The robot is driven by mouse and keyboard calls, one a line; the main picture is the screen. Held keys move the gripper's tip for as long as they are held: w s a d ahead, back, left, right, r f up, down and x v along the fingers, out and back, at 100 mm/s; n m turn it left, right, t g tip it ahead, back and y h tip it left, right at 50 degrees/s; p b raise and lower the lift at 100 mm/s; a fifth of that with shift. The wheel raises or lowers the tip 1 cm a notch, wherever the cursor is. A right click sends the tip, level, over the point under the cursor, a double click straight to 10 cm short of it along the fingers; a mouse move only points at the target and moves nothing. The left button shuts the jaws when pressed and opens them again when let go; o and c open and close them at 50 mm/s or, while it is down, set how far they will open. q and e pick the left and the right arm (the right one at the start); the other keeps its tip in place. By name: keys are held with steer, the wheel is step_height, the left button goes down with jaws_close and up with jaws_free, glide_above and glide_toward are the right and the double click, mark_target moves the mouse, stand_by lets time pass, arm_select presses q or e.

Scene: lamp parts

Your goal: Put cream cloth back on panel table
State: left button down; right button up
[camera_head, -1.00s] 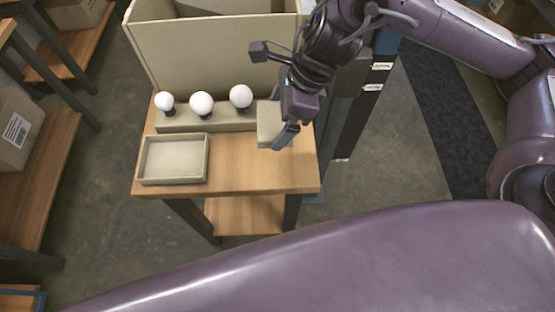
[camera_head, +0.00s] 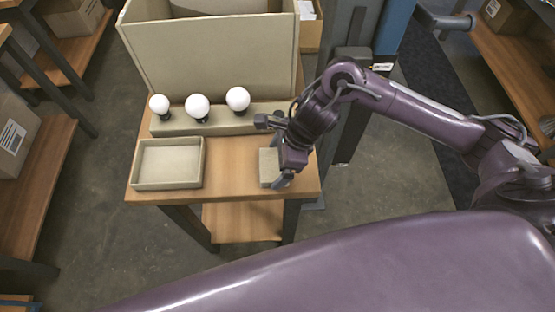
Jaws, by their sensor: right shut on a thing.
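The cream cloth (camera_head: 267,164) is a small folded pale block at the right end of the wooden table (camera_head: 228,178). My right gripper (camera_head: 282,180) is shut on its right side, with the arm coming in from the right. The cloth is at or just above the tabletop; I cannot tell whether it touches. The gripper hides part of it. My left gripper is not in view.
A cream holder (camera_head: 222,124) with three white bulbs (camera_head: 197,106) stands behind the cloth. An empty cream tray (camera_head: 168,184) is at the table's left. A large cream open box (camera_head: 208,65) stands at the back. Bare wood lies between tray and cloth.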

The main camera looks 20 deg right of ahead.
steer(key=shift+f, duration=0.2)
steer(key=o, duration=0.6)
steer(key=shift+r, duration=0.1)
steer(key=v, duration=1.2)
